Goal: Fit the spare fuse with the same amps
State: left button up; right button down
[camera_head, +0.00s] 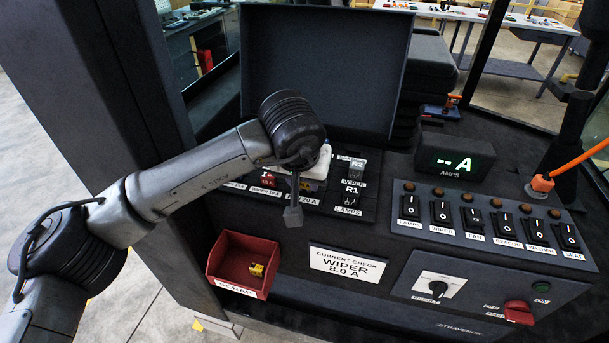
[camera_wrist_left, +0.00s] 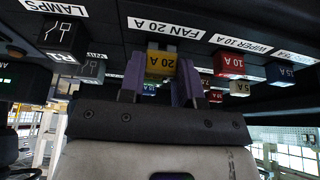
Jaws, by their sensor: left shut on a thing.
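In the left wrist view, my left gripper (camera_wrist_left: 161,80) is shut on a yellow fuse marked 20 A (camera_wrist_left: 161,62), with a purple finger on each side. The fuse is at the panel by the FAN 20 A label (camera_wrist_left: 166,27); I cannot tell whether it is fully seated. A red 10 A fuse (camera_wrist_left: 229,64) sits by the WIPER 10 A label. A blue 15 A fuse (camera_wrist_left: 279,74) and a tan fuse (camera_wrist_left: 240,88) are farther right. In the head view, my wrist hides the fingers and much of the fuse panel (camera_head: 330,207). My right gripper is not in view.
A red SCRAP bin (camera_head: 243,246) holds a yellow fuse (camera_head: 256,269). A card (camera_head: 346,265) reads CURRENT CHECK WIPER 8.0 A. The AMPS display (camera_head: 456,163) shows dashes. Relays R1 (camera_wrist_left: 62,38) and R2 (camera_wrist_left: 92,67) stand beside the fuses. A raised dark lid (camera_head: 325,65) stands behind.

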pick_arm(q)
jog(key=shift+f, duration=0.15)
dwell(0.6)
jog(key=shift+f+b, duration=0.3)
jog(key=shift+f, duration=0.1)
dwell(0.5)
jog(key=o, duration=1)
